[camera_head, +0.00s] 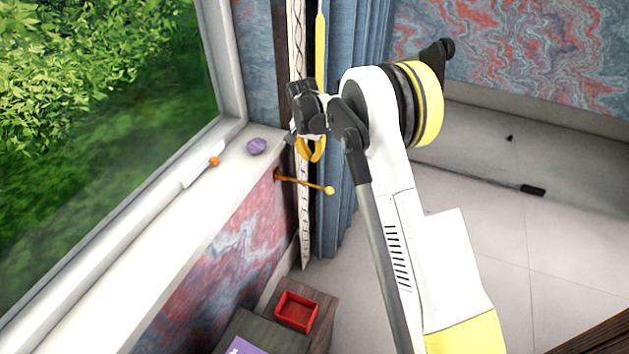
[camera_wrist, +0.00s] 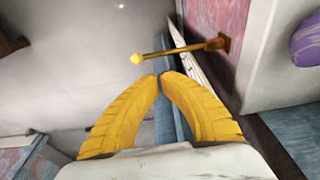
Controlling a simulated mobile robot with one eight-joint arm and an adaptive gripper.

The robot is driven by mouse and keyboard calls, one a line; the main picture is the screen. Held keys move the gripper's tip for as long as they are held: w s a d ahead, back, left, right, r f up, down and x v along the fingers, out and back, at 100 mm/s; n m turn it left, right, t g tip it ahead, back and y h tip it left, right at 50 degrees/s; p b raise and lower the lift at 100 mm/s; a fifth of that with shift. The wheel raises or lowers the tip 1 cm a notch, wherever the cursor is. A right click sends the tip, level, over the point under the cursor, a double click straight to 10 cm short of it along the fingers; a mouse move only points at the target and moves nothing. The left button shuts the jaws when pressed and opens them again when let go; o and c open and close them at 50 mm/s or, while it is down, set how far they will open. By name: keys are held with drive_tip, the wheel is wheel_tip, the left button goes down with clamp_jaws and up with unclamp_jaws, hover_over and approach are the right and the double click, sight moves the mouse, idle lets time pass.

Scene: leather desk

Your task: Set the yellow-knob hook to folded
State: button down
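The hook (camera_head: 305,183) is a thin orange-brown rod with a round yellow knob (camera_head: 330,190). It sticks out from its mount (camera_head: 279,175) on the wall below the window sill, beside the curtain. In the wrist view the hook (camera_wrist: 178,50) runs from its brown mount (camera_wrist: 222,44) at right to the yellow knob (camera_wrist: 135,58) at left. My gripper (camera_head: 312,158) is above the hook in the head view. In the wrist view the yellow fingertips of my gripper (camera_wrist: 159,76) meet just below the rod in the picture, with nothing seen between them. Contact with the rod cannot be told.
A purple object (camera_head: 257,146) and an orange-tipped white item (camera_head: 213,161) are on the window sill (camera_head: 150,225). A blue curtain (camera_head: 345,200) hangs right behind the hook. A red tray (camera_head: 297,311) sits on a dark box below. Floor at right is mostly clear.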

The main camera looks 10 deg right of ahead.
sight(309, 184)
drive_tip(key=shift+f, duration=0.1)
drive_tip(key=f+b, duration=0.1)
drive_tip(key=f, duration=0.3)
drive_tip(key=w+d+f+b, duration=0.1)
drive_tip(key=f+b, duration=0.1)
drive_tip(key=f, duration=0.3)
drive_tip(key=w+f+b, duration=0.1)
drive_tip(key=f+b, duration=0.1)
drive_tip(key=f, duration=0.2)
drive_tip(key=shift+w+d+f, duration=0.15)
drive_tip(key=shift+d+f, duration=0.15)
drive_tip(key=shift+d, duration=0.05)
drive_tip(key=shift+a+f, duration=0.1)
drive_tip(key=shift+f, duration=0.05)
